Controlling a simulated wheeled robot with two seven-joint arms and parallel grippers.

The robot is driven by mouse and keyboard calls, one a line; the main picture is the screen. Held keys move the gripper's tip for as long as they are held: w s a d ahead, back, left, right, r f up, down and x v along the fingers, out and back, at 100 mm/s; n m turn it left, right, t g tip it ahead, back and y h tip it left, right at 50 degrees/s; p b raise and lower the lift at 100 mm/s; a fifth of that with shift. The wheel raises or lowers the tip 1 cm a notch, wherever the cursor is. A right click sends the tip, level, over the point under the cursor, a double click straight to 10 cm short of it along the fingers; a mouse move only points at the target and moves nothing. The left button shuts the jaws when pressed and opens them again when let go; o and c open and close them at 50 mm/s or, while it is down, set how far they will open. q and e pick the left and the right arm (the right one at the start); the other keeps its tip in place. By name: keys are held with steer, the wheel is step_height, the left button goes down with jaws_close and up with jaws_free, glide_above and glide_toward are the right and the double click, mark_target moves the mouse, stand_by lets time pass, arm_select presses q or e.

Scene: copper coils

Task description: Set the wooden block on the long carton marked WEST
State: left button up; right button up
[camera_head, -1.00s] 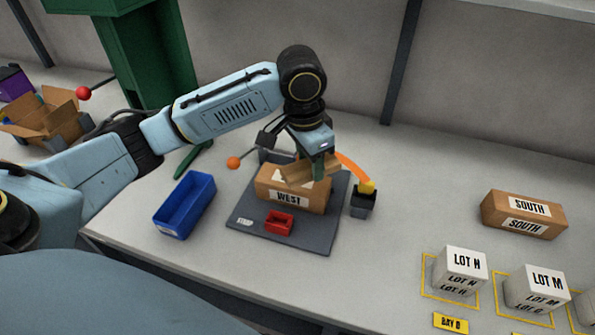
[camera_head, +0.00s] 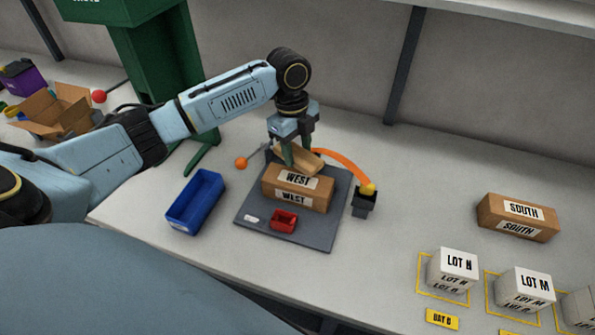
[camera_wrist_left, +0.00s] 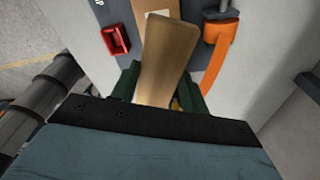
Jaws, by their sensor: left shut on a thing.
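The wooden block (camera_head: 312,161) is held by my left gripper (camera_head: 293,155), whose dark green fingers are shut on it. It appears slanted at the back edge of the long carton marked WEST (camera_head: 275,190). I cannot tell whether block and carton touch. The carton's top and front WEST labels both show. In the left wrist view the block (camera_wrist_left: 166,55) stretches between the fingers (camera_wrist_left: 160,88) and hides most of the carton (camera_wrist_left: 155,7). My right gripper is not in view.
The carton sits on a dark grey mat (camera_head: 330,215) with a small red bin (camera_head: 284,220). An orange curved strip (camera_head: 347,163) runs close right of the block.

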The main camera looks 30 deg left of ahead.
mark_target(299, 179)
arm_select(q)
steer(key=shift+f, duration=3.5)
steer(key=shift+f, duration=0.15)
steer(key=o, duration=1)
steer(key=r, duration=0.4)
steer(key=a+r, duration=0.1)
steer(key=r, duration=0.7)
steer(key=shift+w+a+r, duration=0.1)
steer(key=shift+w+a, duration=0.05)
steer(key=shift+a, duration=0.05)
